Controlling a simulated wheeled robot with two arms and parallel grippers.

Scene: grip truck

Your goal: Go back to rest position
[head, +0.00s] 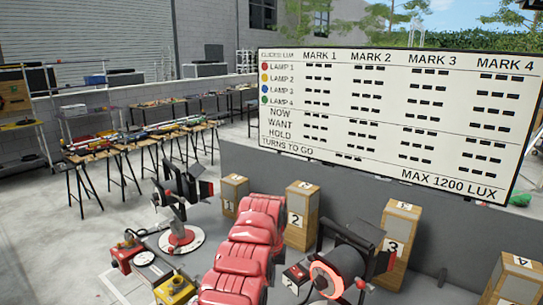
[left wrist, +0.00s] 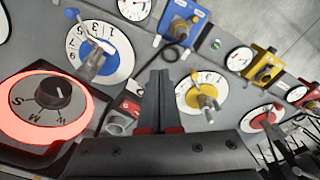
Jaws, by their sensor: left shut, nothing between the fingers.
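My left gripper (left wrist: 163,73) is shut and empty in the left wrist view, its dark fingers together above the grey lamp panel. I cannot make out its fingertips in the head view. Beside it stand a yellow-centred dial (left wrist: 192,90) on the right and a blue-centred dial (left wrist: 88,52) on the left. A red-centred dial (left wrist: 258,122) lies further right. A knob (left wrist: 47,95) marked S, M, W inside a glowing red ring is at the far left. My right gripper is in neither view.
A black lamp (head: 190,185) stands on the panel at left, another (head: 345,265) at right. Numbered wooden boxes (head: 298,205) stand behind, under a large lux board (head: 390,130). Trestle tables (head: 95,147) stand at back left. Grey floor (head: 40,220) at left is clear.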

